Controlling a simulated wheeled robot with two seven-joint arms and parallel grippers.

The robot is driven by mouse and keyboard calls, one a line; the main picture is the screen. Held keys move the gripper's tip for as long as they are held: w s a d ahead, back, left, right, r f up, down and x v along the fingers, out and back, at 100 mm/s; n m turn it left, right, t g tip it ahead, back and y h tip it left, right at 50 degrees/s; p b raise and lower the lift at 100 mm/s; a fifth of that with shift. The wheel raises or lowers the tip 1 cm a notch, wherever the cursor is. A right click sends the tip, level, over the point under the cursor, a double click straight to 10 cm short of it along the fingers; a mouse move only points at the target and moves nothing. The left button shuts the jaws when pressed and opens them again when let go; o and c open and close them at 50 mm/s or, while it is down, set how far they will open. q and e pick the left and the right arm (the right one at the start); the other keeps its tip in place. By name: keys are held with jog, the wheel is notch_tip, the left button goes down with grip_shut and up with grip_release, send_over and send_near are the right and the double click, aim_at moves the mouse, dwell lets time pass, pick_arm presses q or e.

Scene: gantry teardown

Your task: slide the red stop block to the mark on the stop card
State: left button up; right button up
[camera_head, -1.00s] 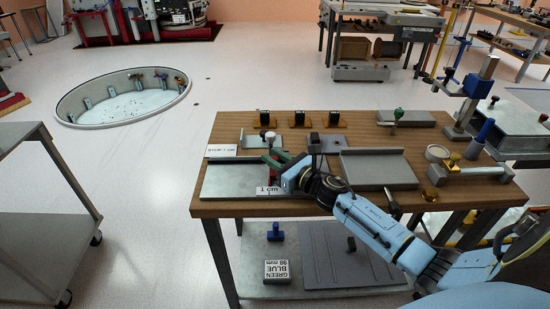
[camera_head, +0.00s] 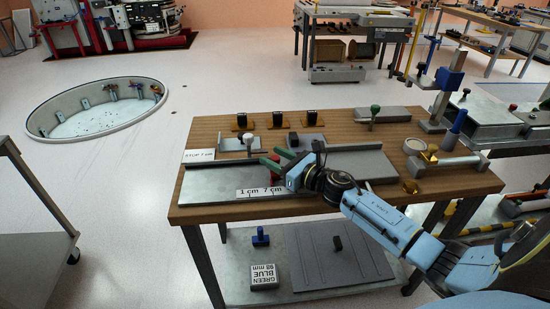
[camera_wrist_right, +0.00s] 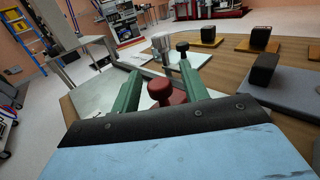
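The red stop block (camera_head: 275,170) is on the grey slide plate (camera_head: 213,206), just behind the 7 cm end of a white scale strip (camera_head: 260,193). The stop card (camera_head: 199,155), reading STOP 7 cm, lies at the left of the bench. My right gripper (camera_head: 277,161) has its green fingers on either side of the block. In the right wrist view, the block's round red knob (camera_wrist_right: 160,91) stands between the fingers, and its red body spans the gap below. Finger contact is partly hidden. My left gripper is not in view.
Three black blocks on amber bases, one of them here (camera_head: 277,119), stand along the back of the wooden bench (camera_head: 212,127).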

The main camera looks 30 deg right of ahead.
jog(key=v, duration=1.2)
jog(key=shift+s, duration=0.25)
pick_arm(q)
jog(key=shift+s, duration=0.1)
pick_arm(e)
jog(key=shift+s+d+r, duration=0.1)
jog(key=shift+s+d, duration=0.1)
jog(key=shift+s, duration=0.25)
